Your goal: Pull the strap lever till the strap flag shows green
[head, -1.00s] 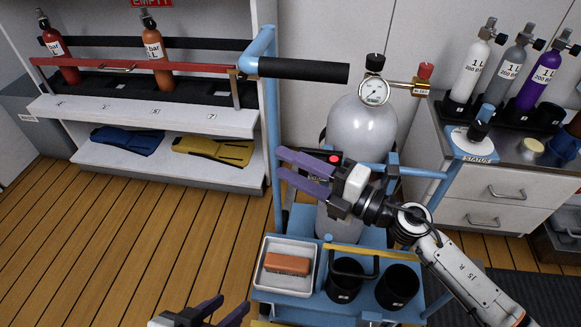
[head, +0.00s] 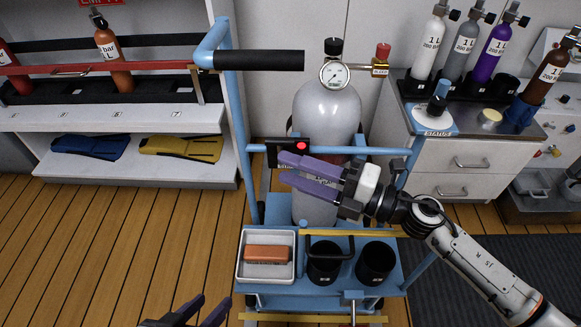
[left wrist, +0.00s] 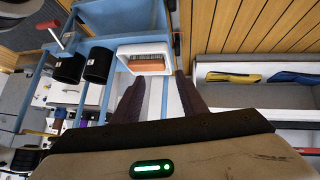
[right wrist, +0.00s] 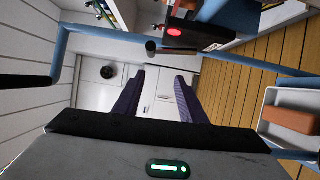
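The strap flag (head: 301,146) is a round red spot on a black box fixed to the blue cart rail in front of a grey cylinder (head: 322,110). It also shows red in the right wrist view (right wrist: 174,32). A dark red strap (head: 340,159) partly shows across the cylinder. My right gripper (head: 282,168) is open and empty, just below the flag box in the head view. A short black knob (right wrist: 151,47) sits ahead of its fingers; I cannot tell whether it is the strap lever. My left gripper (head: 214,300) is open and empty, low in front of the cart.
The blue cart carries a white tray (head: 242,270) with an orange-brown block (head: 266,254) and two black cups (head: 323,262). Its black handle (head: 259,61) sticks out at upper left. A counter (head: 500,145) with bottles stands at right, a shelf (head: 120,171) at left.

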